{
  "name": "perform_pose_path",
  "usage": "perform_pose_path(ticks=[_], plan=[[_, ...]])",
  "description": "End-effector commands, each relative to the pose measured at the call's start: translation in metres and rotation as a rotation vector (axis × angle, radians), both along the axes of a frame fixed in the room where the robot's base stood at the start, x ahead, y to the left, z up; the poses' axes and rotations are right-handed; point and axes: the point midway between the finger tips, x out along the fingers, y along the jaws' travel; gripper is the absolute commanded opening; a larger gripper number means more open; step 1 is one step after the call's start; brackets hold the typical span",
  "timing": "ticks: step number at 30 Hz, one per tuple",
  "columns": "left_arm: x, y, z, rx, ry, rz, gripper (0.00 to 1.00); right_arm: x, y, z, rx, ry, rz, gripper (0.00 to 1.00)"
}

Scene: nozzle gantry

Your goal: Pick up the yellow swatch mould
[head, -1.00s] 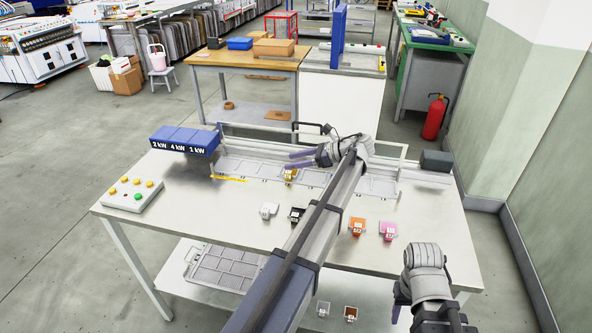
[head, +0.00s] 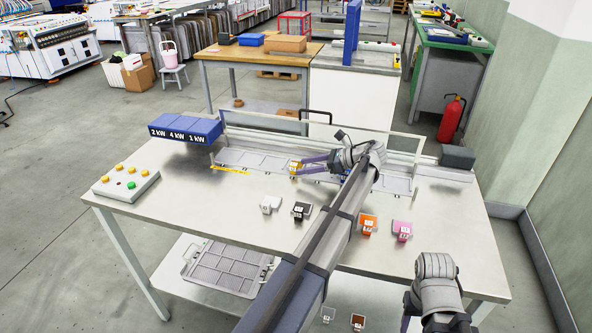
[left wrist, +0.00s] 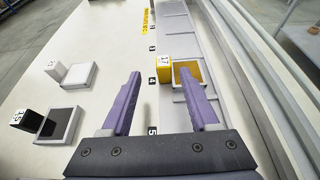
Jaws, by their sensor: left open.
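The yellow swatch mould (head: 294,167) sits at the front edge of the grey slotted rail at the back of the table. In the left wrist view it is a yellow block (left wrist: 163,68) marked 17, joined to a square pan with a brownish-gold face. My left gripper (head: 301,165) is open at the mould; in the left wrist view its purple fingers (left wrist: 159,73) appear on either side of the yellow block, the right finger overlapping the pan. I cannot tell whether they touch it. My right gripper (head: 408,322) hangs at the lower right, its fingers mostly hidden.
White (head: 270,204), black (head: 301,210), orange (head: 368,223) and pink (head: 402,230) moulds stand on the table in front of the rail. A button panel (head: 126,184) is at left, blue blocks (head: 186,129) at back left. My left arm crosses the table's middle.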

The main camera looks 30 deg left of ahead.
Motion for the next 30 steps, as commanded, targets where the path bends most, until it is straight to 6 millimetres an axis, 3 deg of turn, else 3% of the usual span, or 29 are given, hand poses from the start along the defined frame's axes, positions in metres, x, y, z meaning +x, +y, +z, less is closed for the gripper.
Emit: perform_pose_path(ticks=[8, 15, 24, 30], plan=[[-0.005, 0.022, -0.009, 0.000, -0.001, 0.001, 0.61, 0.000, 0.000, -0.009, 0.000, 0.000, 0.000, 0.50], [-0.005, 0.029, -0.009, 0.000, -0.001, 0.001, 0.61, 0.000, 0.000, -0.009, 0.000, 0.000, 0.000, 0.50], [-0.010, 0.067, -0.020, 0.000, 0.000, 0.002, 0.61, 0.000, 0.000, -0.020, 0.000, 0.000, 0.000, 0.50], [-0.012, 0.075, -0.021, 0.000, -0.001, 0.001, 0.61, 0.000, 0.000, -0.021, 0.000, 0.000, 0.000, 0.50]])
